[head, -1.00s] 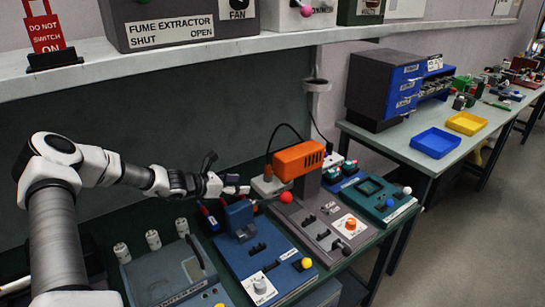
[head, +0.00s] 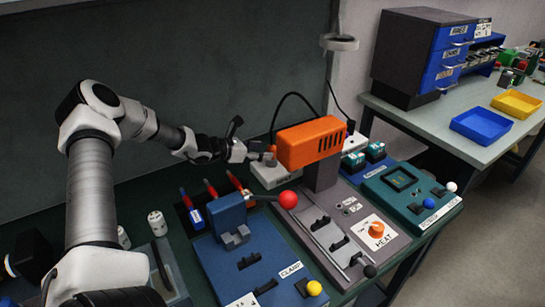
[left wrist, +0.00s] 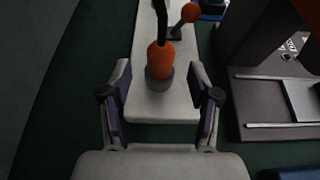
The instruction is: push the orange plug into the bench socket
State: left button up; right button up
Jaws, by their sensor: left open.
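The orange plug (left wrist: 160,60) stands upright in a grey round collar, the bench socket (left wrist: 160,82), on a pale block (left wrist: 145,105) in the left wrist view. A black cord rises from the plug's top. How deep the plug sits I cannot tell. My left gripper (left wrist: 160,92) is open, with one finger on each side of the plug and collar and a gap on both sides. In the head view my left gripper (head: 262,156) reaches the small visible part of the plug (head: 272,150) beside the orange tool head. My right gripper is not in view.
The orange tool head (head: 310,142) on its dark post stands just right of my gripper. A lever with a red knob (head: 288,200) is in front. A blue clamp unit (head: 245,260) and a teal box (head: 410,195) flank the heat panel. A red-orange ball switch (left wrist: 190,12) stands beyond the plug.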

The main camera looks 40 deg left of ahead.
aim_at(268, 149)
pick_arm(q)
jog(key=x, duration=0.4)
jog(key=shift+w+d+r, duration=0.1)
jog(key=shift+w+d, duration=0.05)
jog(key=shift+w, duration=0.25)
jog(key=shift+s+r, duration=0.1)
jog(key=shift+s, duration=0.05)
jog(key=c, duration=0.5)
grip_shut()
jog(key=shift+r, duration=0.1)
